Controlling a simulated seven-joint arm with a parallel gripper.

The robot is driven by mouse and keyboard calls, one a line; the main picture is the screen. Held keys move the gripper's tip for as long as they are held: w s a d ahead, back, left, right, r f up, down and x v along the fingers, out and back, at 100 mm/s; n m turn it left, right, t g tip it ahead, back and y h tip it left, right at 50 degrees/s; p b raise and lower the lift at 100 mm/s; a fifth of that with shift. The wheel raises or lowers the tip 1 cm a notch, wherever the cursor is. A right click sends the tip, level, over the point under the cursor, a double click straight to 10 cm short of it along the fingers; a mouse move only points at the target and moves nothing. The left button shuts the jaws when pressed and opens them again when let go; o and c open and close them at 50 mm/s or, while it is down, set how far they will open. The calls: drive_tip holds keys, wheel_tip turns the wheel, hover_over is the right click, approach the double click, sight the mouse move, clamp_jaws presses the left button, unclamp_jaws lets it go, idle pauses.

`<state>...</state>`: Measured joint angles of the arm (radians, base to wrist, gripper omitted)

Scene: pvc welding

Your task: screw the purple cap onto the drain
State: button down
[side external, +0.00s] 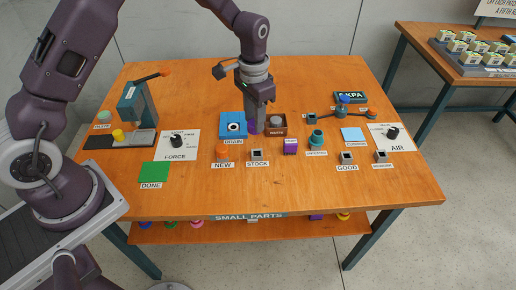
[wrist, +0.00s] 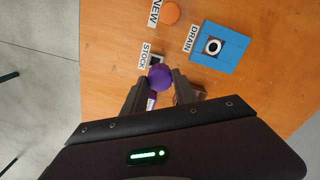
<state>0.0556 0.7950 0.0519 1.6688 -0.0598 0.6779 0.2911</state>
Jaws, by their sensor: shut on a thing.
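The purple cap (wrist: 160,76) is between the two fingertips of my gripper (wrist: 158,86) in the wrist view. In the side view my gripper (side external: 251,122) points down, shut on the purple cap (side external: 254,129), just right of the drain. The drain (side external: 233,126) is a blue block with a white ring around a dark hole. It also shows in the wrist view (wrist: 213,46), up and right of the cap, its opening uncovered. The cap is apart from the drain. Its exact height above the table is hard to tell.
The orange NEW piece (side external: 223,152) and the STOCK block (side external: 256,155) are in front. A teal press (side external: 137,105) stands at left. The front middle is clear.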

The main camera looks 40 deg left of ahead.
drive_tip(key=w+a, duration=0.3)
drive_tip(key=a, duration=0.9)
drive_tip(key=shift+f, duration=0.1)
drive_tip(key=shift+f, duration=2.9)
drive_tip(key=shift+s+f, duration=0.1)
drive_tip(key=shift+f, duration=1.05)
drive_tip(key=c, duration=0.9)
unclamp_jaws()
wheel_tip(320, 180, up, 7)
